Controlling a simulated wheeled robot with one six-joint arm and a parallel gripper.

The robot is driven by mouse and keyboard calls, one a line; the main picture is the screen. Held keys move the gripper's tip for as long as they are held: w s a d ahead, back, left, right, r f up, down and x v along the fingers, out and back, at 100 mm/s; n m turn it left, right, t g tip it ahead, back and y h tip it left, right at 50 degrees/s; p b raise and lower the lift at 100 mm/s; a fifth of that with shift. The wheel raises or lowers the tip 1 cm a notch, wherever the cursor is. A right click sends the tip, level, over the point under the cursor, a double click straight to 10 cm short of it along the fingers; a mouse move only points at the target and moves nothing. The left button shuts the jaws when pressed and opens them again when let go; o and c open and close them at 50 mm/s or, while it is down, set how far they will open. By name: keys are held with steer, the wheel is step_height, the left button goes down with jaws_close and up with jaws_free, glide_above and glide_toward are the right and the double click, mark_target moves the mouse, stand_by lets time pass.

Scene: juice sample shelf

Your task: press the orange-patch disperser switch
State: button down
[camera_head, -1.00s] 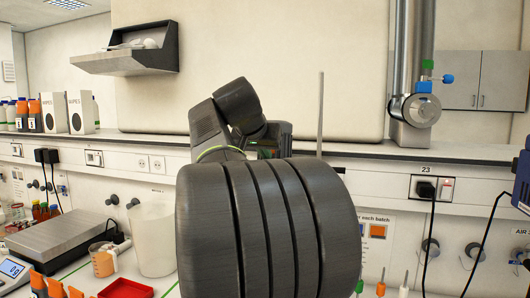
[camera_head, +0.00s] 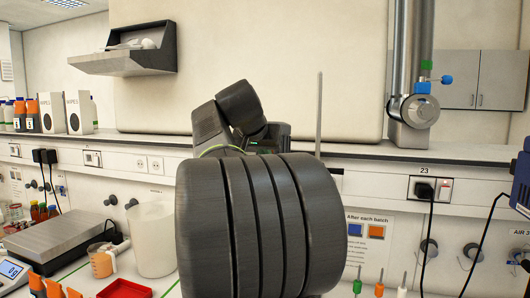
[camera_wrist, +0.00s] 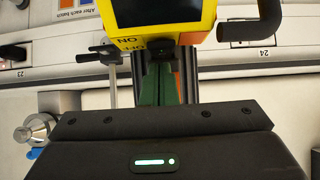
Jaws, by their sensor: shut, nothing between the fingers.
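In the wrist view, which is upside down, a yellow device body (camera_wrist: 198,38) with a black screen (camera_wrist: 160,10) stands at the top centre, with inverted ON and OFF lettering on its near edge. My gripper (camera_wrist: 162,52) is shut, its dark fingertips reaching this lettered edge. The switch is not clear behind the fingertips, and I cannot tell whether they touch it. In the head view my arm hides the gripper and the device.
A wall sign (camera_head: 369,227) with blue and orange squares hangs right of my arm. A clear beaker (camera_head: 152,238), a scale (camera_head: 58,250) and a red tray (camera_head: 125,288) stand to the left. A dark handle (camera_wrist: 255,28) sits right of the yellow device in the wrist view.

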steer(key=b+v, duration=0.1)
steer(key=v, duration=1.2)
steer(key=shift+s+r+b, duration=0.2)
steer(key=shift+s+b, duration=0.1)
steer(key=shift+b, duration=0.1)
steer(key=shift+a, duration=0.1)
steer(key=p+x, duration=0.1)
steer(key=x, duration=0.7)
steer(key=shift+w+d+r, duration=0.15)
steer(key=shift+w+d, duration=0.05)
steer(key=shift+w, duration=0.4)
steer(key=shift+w+d+r, duration=0.15)
steer(key=shift+w+d, duration=0.05)
steer(key=shift+w, duration=0.4)
steer(key=b+v, duration=0.1)
steer(key=v, duration=0.7)
steer(key=shift+s, duration=0.25)
steer(key=shift+a, duration=0.1)
